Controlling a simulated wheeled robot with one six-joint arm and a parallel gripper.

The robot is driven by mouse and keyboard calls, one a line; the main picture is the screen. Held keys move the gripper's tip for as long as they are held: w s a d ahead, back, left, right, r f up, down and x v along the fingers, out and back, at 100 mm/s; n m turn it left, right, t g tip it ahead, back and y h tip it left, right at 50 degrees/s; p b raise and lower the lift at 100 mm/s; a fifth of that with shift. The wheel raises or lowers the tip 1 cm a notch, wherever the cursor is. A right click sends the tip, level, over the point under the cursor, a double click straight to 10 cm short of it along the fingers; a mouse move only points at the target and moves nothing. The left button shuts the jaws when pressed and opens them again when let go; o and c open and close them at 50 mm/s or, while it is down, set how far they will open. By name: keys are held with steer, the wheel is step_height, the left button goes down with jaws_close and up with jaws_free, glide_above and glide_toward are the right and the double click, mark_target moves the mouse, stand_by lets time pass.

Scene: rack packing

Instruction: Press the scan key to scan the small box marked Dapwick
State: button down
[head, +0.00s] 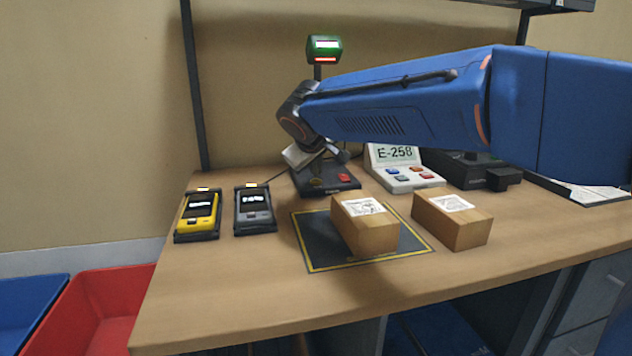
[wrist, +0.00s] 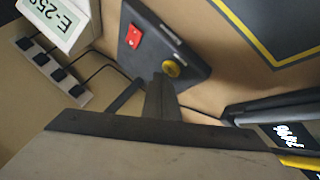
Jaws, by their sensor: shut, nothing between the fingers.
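Two brown boxes with white labels are on the table; the lettering is too small to read, so I cannot tell which is Dapwick. One box (head: 372,236) sits on the dark mat (head: 318,255) with the yellow border; the other box (head: 465,231) stands just right of the mat. Behind the mat is the scanner's dark base (head: 325,187), with a red key (wrist: 134,36) and a round yellow key (wrist: 171,69). My gripper (wrist: 160,78) is shut and empty, its tips at the yellow key in the wrist view; I cannot tell if they touch.
The scanner head (head: 324,48) glows green above the base. A white E-258 unit (head: 400,170) stands to the right. A yellow handheld (head: 199,213) and a grey handheld (head: 255,209) lie at left. A red bin (head: 95,305) is below the table's left edge.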

mark_target(316, 182)
steer(key=shift+r, duration=0.3)
steer(key=shift+r, duration=0.1)
steer(key=shift+r, duration=2.4)
